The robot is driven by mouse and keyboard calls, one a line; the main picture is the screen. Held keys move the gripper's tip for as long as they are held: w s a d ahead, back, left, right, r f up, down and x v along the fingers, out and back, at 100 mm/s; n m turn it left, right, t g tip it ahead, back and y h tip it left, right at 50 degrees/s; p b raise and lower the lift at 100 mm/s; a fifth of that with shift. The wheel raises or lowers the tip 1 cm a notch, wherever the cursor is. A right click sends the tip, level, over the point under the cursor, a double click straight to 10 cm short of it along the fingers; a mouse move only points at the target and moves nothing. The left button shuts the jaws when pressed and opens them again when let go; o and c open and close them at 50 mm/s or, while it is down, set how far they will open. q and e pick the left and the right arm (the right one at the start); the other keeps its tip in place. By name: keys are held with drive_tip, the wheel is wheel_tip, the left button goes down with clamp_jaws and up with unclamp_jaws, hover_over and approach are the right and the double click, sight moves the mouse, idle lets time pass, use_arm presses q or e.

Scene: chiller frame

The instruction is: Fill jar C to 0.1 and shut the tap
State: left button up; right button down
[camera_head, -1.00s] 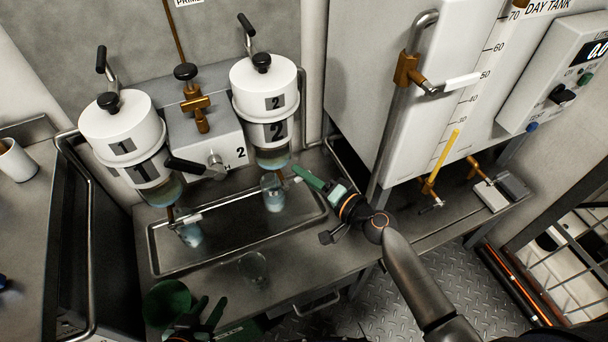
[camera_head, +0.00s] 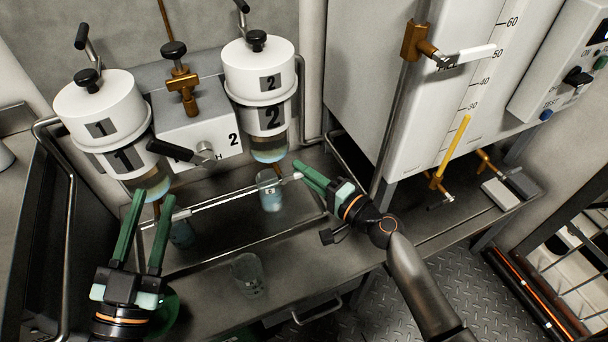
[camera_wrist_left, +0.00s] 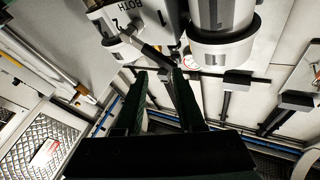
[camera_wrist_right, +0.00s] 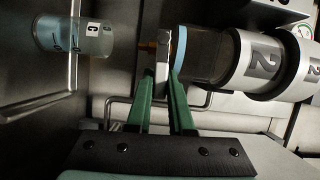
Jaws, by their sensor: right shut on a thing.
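Jar C (camera_wrist_right: 97,40) stands under filter bowl 2 (camera_head: 261,75), with bluish liquid in its lower part. Its letter shows in the right wrist view; in the head view it is the jar (camera_head: 269,192) at the tray's back right. I cannot read its level exactly. My right gripper (camera_head: 298,172) is shut on the pale tap lever (camera_wrist_right: 163,50) below bowl 2, above and right of the jar. My left gripper (camera_head: 152,198) is open and empty, in front of filter bowl 1 (camera_head: 103,115). It also shows open in the left wrist view (camera_wrist_left: 160,75).
Another jar (camera_head: 182,234) with liquid stands under bowl 1. An empty jar (camera_head: 247,276) stands on the bench in front of the tray (camera_head: 225,250). A black changeover lever (camera_head: 170,151) sticks out between the bowls. The day tank (camera_head: 425,110) stands at the right.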

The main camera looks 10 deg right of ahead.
drive_tip(key=shift+f+m+y+b, duration=0.35)
drive_tip(key=shift+m+b, duration=0.35)
drive_tip(key=shift+b, duration=0.45)
use_arm(q)
drive_tip(key=s+d+r+m+t+h, duration=0.1)
drive_tip(key=s+r+m+h, duration=0.5)
drive_tip(key=r+h, duration=0.2)
drive_tip(key=shift+s+r+t, duration=0.25)
drive_tip(key=shift+r+t, duration=0.15)
drive_tip(key=shift+r, duration=0.55)
use_arm(e)
drive_tip(key=shift+f, duration=0.1)
use_arm(q)
drive_tip(key=shift+d, duration=0.1)
use_arm(e)
drive_tip(key=c, duration=1.1)
unclamp_jaws()
drive_tip(key=o, duration=0.3)
use_arm(q)
drive_tip(key=shift+w+d+f+b, duration=0.1)
drive_tip(key=shift+f+b, duration=0.5)
drive_tip(key=shift+f, duration=0.1)
use_arm(e)
drive_tip(key=v, duration=1.2)
drive_tip(key=shift+s, duration=0.3)
use_arm(q)
drive_tip(key=shift+r, duration=0.1)
